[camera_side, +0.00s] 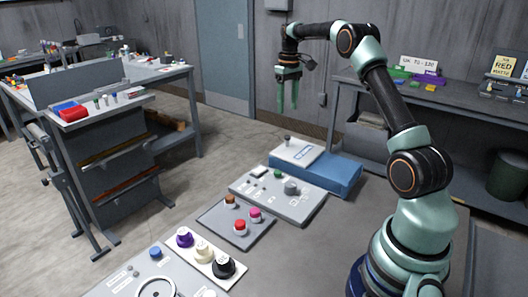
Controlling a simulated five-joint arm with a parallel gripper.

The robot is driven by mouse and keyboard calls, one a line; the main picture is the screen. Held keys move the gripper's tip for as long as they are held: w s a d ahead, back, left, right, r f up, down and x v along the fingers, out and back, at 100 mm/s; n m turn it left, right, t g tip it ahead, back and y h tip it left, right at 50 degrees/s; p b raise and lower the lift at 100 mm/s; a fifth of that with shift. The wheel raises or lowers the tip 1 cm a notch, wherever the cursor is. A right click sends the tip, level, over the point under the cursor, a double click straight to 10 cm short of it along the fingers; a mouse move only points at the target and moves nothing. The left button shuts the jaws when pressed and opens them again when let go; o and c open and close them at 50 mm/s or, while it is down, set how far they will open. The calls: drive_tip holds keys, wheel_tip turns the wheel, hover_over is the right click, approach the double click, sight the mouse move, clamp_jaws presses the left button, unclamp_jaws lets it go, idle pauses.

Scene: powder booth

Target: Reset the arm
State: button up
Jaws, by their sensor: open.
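My arm rises from its base at the lower right, bends at the top and reaches left. My gripper (287,90) hangs from its end with the fingers pointing down. It is open and nothing shows between its fingers. It is in the air above and behind the blue block (335,176), clear of the work table (345,240).
On the table stand a grey control box (305,207) with a knob and buttons, a dark tray (215,222) with several small round items, and a pale strip (205,252) with purple, cream and black knobs. A bench (435,103) stands behind my arm, a workbench at left.

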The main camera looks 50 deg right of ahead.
drive_tip(key=shift+r, duration=0.1)
drive_tip(key=s+a+r+n+t, duration=0.1)
drive_tip(key=s+a+r, duration=0.1)
drive_tip(key=a+r, duration=0.45)
drive_tip(key=s+a+r+t, duration=0.1)
drive_tip(key=s+a+r, duration=0.15)
drive_tip(key=a, duration=0.75)
drive_tip(key=s+a+f+n+t, duration=0.1)
drive_tip(key=s+a, duration=0.5)
drive_tip(key=a, duration=0.1)
drive_tip(key=s+a+f+n+t, duration=0.1)
drive_tip(key=s+a+f+t, duration=0.1)
drive_tip(key=s+a, duration=0.4)
drive_tip(key=shift+a+f+t, duration=0.25)
drive_tip(key=shift+a+t, duration=0.05)
drive_tip(key=shift+a, duration=0.4)
